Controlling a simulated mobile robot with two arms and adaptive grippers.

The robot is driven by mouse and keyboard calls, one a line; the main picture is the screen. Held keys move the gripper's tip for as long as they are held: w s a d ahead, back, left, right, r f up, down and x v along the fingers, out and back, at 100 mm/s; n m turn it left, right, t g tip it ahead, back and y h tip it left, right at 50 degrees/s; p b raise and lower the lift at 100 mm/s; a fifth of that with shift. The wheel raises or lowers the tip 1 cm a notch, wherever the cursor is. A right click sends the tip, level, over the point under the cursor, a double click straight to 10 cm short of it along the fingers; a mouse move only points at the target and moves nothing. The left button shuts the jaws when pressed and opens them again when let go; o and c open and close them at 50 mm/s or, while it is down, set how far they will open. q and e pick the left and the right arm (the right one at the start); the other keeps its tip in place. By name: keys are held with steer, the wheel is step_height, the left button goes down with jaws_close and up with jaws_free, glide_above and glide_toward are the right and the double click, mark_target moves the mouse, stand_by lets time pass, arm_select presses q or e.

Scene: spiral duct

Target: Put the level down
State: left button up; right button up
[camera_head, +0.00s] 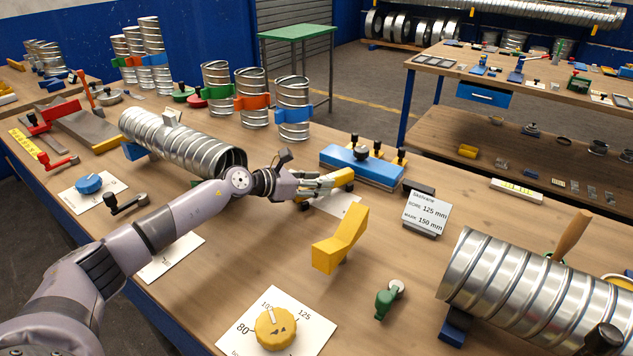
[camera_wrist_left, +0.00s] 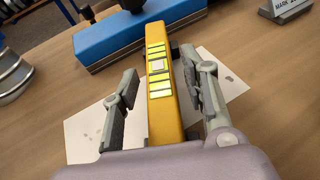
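The level is a yellow bar with green-yellow vial windows, seen lengthwise in the left wrist view (camera_wrist_left: 157,65). In the head view a yellow end of it (camera_head: 343,176) shows at my left gripper (camera_head: 325,183). In the left wrist view the fingers of my left gripper (camera_wrist_left: 163,92) stand on either side of the level, with a visible gap at least on the left. The gripper is open around it. The level is over a white card (camera_head: 338,204); I cannot tell whether it touches the card. My right gripper is not in view.
A blue block with black knobs (camera_head: 362,166) stands just behind the level. A yellow angled block (camera_head: 341,240), a sign (camera_head: 427,212) and a green-handled tool (camera_head: 388,298) are nearby. Spiral ducts lie at left (camera_head: 180,145) and right (camera_head: 540,290).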

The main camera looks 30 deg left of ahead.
arm_select(q)
steer(key=shift+r, duration=0.2)
steer(key=shift+s+a, duration=0.2)
steer(key=shift+s, duration=0.05)
steer(key=b+v, duration=0.2)
steer(key=v, duration=0.8)
steer(key=shift+s+a+b, duration=0.15)
steer(key=shift+s+b, duration=0.15)
steer(key=shift+b, duration=0.05)
steer(key=shift+s+a+r, duration=0.1)
steer(key=shift+s+r, duration=0.2)
